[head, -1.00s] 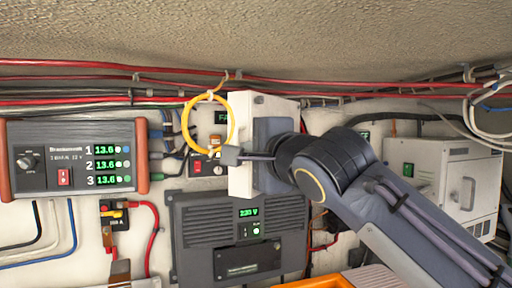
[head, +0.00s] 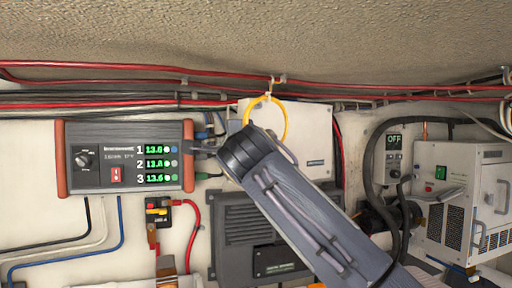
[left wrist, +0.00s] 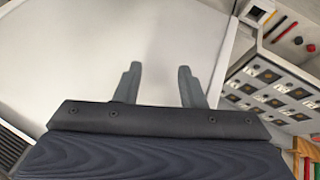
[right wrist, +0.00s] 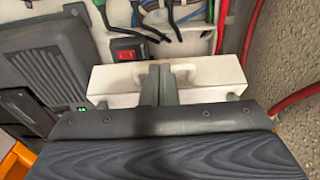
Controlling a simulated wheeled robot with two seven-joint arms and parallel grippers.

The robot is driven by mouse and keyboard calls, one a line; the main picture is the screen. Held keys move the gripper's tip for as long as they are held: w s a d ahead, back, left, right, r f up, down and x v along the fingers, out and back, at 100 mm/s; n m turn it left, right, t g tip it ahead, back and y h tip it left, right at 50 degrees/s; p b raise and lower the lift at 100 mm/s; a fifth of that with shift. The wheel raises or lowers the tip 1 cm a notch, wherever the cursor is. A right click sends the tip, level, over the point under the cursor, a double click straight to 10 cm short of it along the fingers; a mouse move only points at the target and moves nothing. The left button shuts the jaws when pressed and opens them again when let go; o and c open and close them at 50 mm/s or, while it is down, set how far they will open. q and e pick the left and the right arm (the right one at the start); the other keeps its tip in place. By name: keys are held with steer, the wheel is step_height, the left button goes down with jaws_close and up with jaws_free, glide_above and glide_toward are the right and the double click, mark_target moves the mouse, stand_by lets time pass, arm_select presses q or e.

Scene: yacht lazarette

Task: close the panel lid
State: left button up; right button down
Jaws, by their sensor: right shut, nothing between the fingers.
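The white panel lid (head: 308,140) is behind my right arm in the head view. Its broad pale face turns toward me, and my arm hides its lower left. I cannot tell if it lies flush. In the right wrist view a white body with a recessed edge (right wrist: 112,80) lies just beyond the fingers. My right gripper (head: 203,150) points left past the panel's left side; in its wrist view the fingers (right wrist: 160,75) are together and empty. Contact is unclear. My left gripper (left wrist: 157,85) is open and empty before a pale surface, outside the head view.
A yellow ring (head: 286,118) hangs before the panel. A display unit (head: 125,158) is left, a grey inverter (head: 230,225) below, a white box (head: 450,190) right. Red cables (head: 130,69) run above. A red switch (right wrist: 127,55) shows past the white body.

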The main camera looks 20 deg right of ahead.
steer(key=w, duration=0.1)
steer(key=w+a, duration=0.1)
steer(key=w, duration=0.3)
steer(key=shift+w+a+p, duration=0.15)
steer(key=shift+a+p, duration=0.2)
steer(key=shift+p, duration=0.05)
